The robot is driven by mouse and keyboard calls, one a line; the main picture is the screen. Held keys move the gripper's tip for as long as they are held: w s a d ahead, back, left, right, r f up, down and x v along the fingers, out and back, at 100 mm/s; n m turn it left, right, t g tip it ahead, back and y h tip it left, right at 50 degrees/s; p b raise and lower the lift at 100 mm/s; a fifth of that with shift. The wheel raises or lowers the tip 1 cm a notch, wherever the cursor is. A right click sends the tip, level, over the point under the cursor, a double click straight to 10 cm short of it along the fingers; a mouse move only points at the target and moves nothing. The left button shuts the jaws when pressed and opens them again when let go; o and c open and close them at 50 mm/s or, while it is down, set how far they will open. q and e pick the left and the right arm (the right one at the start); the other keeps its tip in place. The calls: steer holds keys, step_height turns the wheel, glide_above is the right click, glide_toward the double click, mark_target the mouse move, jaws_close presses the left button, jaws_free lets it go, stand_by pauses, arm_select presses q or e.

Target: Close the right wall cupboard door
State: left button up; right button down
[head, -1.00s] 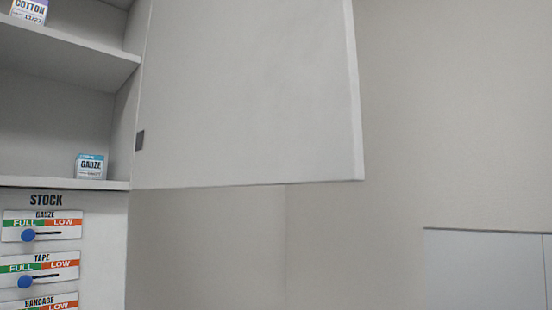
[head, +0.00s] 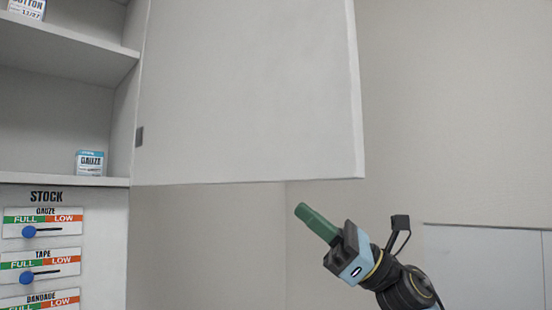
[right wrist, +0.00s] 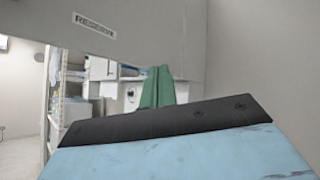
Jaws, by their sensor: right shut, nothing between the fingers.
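The right wall cupboard door (head: 250,90) is a plain pale panel, standing wide open to the right of the cupboard. A dark hinge (head: 139,137) shows at its left edge. My right gripper (head: 303,210) has green fingers and is shut and empty. It is just below the door's bottom edge, left of its free corner, and looks apart from it. In the right wrist view the green fingers (right wrist: 157,88) are together, with a pale panel bearing a label (right wrist: 95,25) above them. My left gripper is in no view.
The open cupboard shelf (head: 70,52) holds a cotton box (head: 27,8) above and a gauze box (head: 89,162) below. A stock board (head: 45,196) with sliders is under the cupboard. The wall (head: 455,120) right of the door is bare.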

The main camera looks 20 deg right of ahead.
mark_target(275, 160)
steer(key=s+d+r+n+g+h, duration=0.25)
steer(key=s+r+n, duration=0.2)
steer(key=n, duration=0.35)
steer(key=s+d+r+n+g+h, duration=0.1)
steer(key=s+r+n+g+h, duration=0.3)
steer(key=n, duration=0.4)
steer(key=shift+t, duration=0.65)
steer(key=shift+w+a+f+p, duration=0.15)
steer(key=shift+a+p, duration=0.35)
steer(key=shift+a, duration=1.6)
steer(key=shift+w+a+p, duration=0.1)
steer(key=shift+a+p, duration=0.35)
steer(key=shift+a, duration=1.7)
steer(key=shift+w+a+f+p, duration=0.15)
steer(key=shift+a+p, duration=0.35)
steer(key=shift+a, duration=1.6)
steer(key=shift+a+r, duration=0.1)
